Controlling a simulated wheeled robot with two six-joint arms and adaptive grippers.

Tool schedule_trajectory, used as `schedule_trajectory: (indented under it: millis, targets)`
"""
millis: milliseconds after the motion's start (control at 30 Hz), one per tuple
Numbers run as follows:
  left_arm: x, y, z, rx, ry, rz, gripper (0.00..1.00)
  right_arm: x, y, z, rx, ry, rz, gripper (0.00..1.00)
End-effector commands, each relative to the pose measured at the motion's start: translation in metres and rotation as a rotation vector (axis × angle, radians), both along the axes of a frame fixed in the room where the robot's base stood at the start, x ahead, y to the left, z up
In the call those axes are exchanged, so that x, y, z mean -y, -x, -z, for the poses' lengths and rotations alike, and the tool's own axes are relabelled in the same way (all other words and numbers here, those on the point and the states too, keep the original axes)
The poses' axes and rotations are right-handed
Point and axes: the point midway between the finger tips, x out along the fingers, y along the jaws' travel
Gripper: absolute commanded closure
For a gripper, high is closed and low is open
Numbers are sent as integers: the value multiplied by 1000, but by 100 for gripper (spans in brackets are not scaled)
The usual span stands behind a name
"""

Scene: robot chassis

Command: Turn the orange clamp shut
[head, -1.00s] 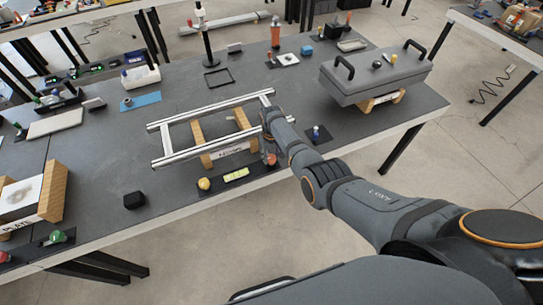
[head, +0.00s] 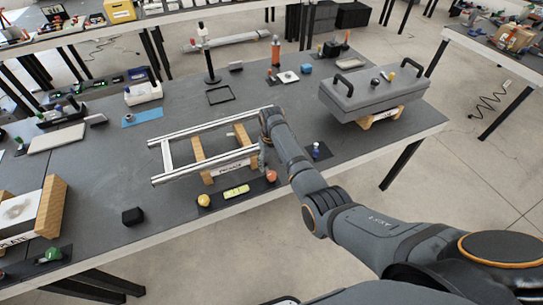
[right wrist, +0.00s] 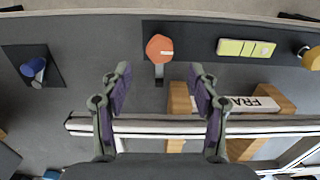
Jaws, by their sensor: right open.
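The orange clamp shows as an orange knob (right wrist: 160,47) with a short grey stem in the right wrist view, at the edge of a black strip. In the head view the orange knob (head: 271,175) is by the table's front edge, right of the yellow-green block. My right gripper (right wrist: 160,72) is open and empty above the table. In the right wrist view its fingertips lie below the knob, one to each side of the stem, with no visible contact. In the head view the forearm hides most of this gripper. My left gripper is not in view.
A silver rail frame (head: 165,158) on wooden blocks (head: 197,148) lies just behind the knob. A yellow-green block (head: 236,191) and a yellow knob (head: 204,200) share the black strip. A blue-topped item (head: 316,149) stands to the right. A grey lidded case (head: 372,92) is farther right.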

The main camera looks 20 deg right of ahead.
Motion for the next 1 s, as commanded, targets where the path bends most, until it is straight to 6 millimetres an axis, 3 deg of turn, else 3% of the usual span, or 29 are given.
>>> schedule_trajectory:
  millis: [133,333,867,1000]
  targets:
    - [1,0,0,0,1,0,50,0,0,-31,0,-1,-1,39]
    - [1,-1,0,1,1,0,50,-1,1,-52,-3,-1,-1,39]
    - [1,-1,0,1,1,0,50,0,1,-53,-3,0,0,39]
    - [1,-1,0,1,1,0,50,12,21,-33,17,4,24,39]
